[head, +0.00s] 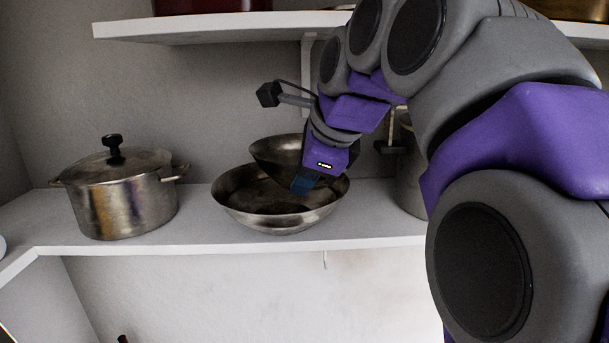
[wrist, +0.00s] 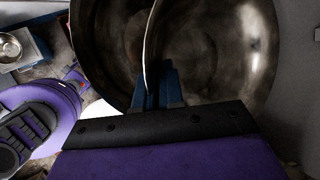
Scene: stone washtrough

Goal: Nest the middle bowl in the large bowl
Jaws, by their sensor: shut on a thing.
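The large bowl (head: 285,219), dark worn metal, sits upright on the white shelf in the head view. The middle bowl (head: 272,152), also dark metal, is tilted and sits over the back part of the large bowl. My gripper (head: 304,184) is shut on the middle bowl's rim, with its blue fingertips above the large bowl's inside. In the wrist view my gripper (wrist: 160,88) pinches the near rim of the middle bowl (wrist: 225,50), and the large bowl (wrist: 100,45) shows behind it to the left. I cannot tell whether the two bowls touch.
A lidded metal pot (head: 122,195) stands left on the shelf (head: 375,228). Another metal pot (head: 410,180) stands right, partly behind my arm. An upper shelf (head: 200,28) runs above. A small metal bowl (wrist: 10,46) shows far left in the wrist view.

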